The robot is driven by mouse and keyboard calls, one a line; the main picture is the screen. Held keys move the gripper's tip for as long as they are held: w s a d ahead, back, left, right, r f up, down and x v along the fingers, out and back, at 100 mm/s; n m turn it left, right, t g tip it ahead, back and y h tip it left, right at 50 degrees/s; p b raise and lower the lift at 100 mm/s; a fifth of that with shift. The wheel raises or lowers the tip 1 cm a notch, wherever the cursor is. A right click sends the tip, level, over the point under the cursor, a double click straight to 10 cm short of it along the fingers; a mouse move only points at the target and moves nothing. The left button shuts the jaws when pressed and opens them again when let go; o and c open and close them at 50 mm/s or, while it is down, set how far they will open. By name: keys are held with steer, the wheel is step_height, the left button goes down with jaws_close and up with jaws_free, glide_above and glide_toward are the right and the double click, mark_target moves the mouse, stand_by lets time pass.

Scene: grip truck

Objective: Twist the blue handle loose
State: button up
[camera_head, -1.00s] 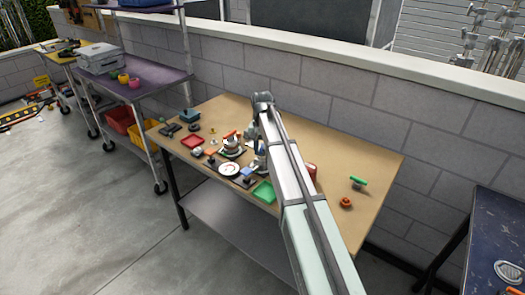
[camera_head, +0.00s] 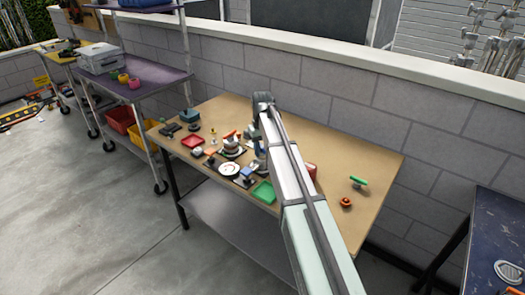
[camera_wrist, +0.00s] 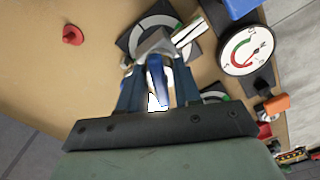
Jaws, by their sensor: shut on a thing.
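The blue handle (camera_wrist: 156,80) stands between the two fingers of my gripper (camera_wrist: 158,92) in the wrist view. My gripper is shut on it, with a finger on each side. A grey metallic piece (camera_wrist: 156,44) shows at the far end of the handle, over a dark base with a white ring (camera_wrist: 150,22). In the head view my arm covers most of this spot, and the fingers and their hold on the handle cannot be made out.
A round white gauge (camera_wrist: 247,50) stands close to the right of my gripper, with an orange piece (camera_wrist: 276,105) beyond it. A red knob (camera_wrist: 72,35) lies at the left. On the wooden table (camera_head: 330,158) are a green tray (camera_head: 263,192) and a red tray (camera_head: 192,141).

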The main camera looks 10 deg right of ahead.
mark_target(262, 147)
steer(key=shift+n, duration=5.1)
steer(key=o, duration=0.7)
steer(key=shift+r, duration=0.15)
steer(key=shift+r, duration=3.6)
